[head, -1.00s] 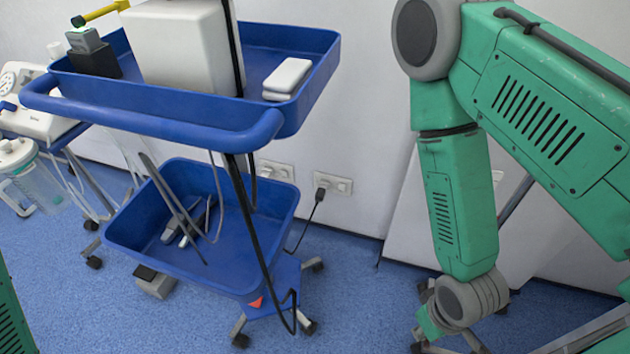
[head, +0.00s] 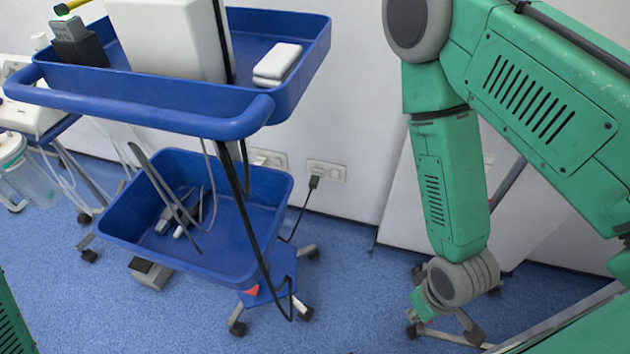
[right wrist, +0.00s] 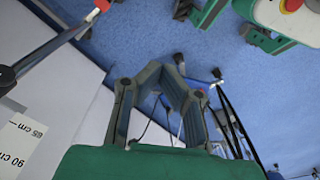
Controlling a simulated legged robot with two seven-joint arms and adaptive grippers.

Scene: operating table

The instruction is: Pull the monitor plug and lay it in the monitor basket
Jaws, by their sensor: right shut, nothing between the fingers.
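The black monitor plug (head: 314,181) sits in the right-hand white wall socket (head: 332,172). Its dark cable (head: 297,222) hangs down behind the cart. The blue lower basket (head: 270,180) on the cart, apparently the monitor basket, holds grey items and cable loops. My right arm hangs right of the socket, clearly apart from the plug; its fingers are not clear in the head view. In the right wrist view my right gripper (right wrist: 173,72) is shut and empty. I cannot make out the plug there. My left gripper is not in view.
The cart's blue top tray (head: 318,62) and handle (head: 150,120) overhang the basket. A white box (head: 165,40) stands on the tray. A pale panel (head: 395,205) leans on the wall behind my right arm. Blue floor (head: 345,290) is open between cart and arm.

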